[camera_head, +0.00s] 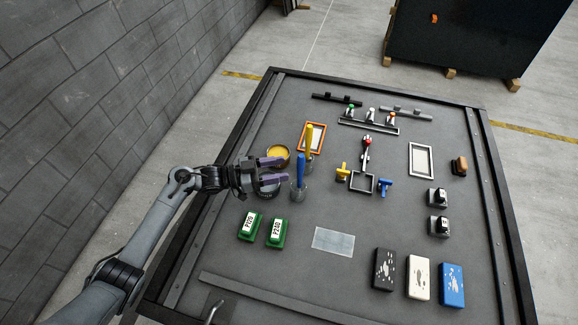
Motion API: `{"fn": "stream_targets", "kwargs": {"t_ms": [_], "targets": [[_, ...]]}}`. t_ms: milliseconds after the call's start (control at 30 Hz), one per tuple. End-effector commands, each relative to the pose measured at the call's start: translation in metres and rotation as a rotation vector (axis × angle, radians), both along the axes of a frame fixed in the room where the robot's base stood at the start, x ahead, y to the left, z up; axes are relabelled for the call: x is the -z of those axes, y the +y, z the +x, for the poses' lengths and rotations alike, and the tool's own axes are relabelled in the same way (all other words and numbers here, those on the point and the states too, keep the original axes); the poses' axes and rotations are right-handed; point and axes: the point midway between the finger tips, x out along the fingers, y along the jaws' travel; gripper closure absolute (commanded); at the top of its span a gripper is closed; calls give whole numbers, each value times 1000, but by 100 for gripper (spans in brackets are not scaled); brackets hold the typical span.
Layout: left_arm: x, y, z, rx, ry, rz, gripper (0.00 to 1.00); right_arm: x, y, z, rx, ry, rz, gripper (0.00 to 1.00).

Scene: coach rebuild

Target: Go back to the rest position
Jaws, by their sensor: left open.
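My left gripper (272,171) reaches in from the left over the left part of the dark table (330,245). Its two purple-tipped fingers are apart, with nothing seen between them. It is close to a round tin with yellow contents (278,153) and to a dark round container (268,190) partly hidden beneath the fingers. A clear cup with a blue-handled tool (301,172) stands just right of the fingertips. I cannot tell whether the gripper touches any of these. My right gripper is not in view.
Two green blocks (249,226) lie in front of the gripper. Black, white and blue blocks (452,286) are at front right. A brick wall (90,90) is left of the table. Bare tabletop lies around the grey sheet (333,241).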

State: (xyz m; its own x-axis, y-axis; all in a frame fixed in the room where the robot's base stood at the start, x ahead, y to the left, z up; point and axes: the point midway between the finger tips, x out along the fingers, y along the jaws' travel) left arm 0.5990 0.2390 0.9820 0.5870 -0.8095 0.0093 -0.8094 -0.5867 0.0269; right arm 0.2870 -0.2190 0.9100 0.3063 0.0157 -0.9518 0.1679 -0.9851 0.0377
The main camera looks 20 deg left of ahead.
Motion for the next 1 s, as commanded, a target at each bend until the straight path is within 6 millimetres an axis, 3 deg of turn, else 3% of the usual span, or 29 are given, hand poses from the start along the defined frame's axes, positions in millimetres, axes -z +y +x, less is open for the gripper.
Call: {"fn": "stream_targets", "kwargs": {"t_ms": [200, 400, 1000], "targets": [[1, 30, -22, 0, 1, 3, 46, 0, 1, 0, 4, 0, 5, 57], [1, 45, -33, 0, 0, 1, 46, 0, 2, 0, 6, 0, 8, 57], [0, 49, -35, 0, -1, 0, 46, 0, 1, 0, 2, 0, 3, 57]]}}
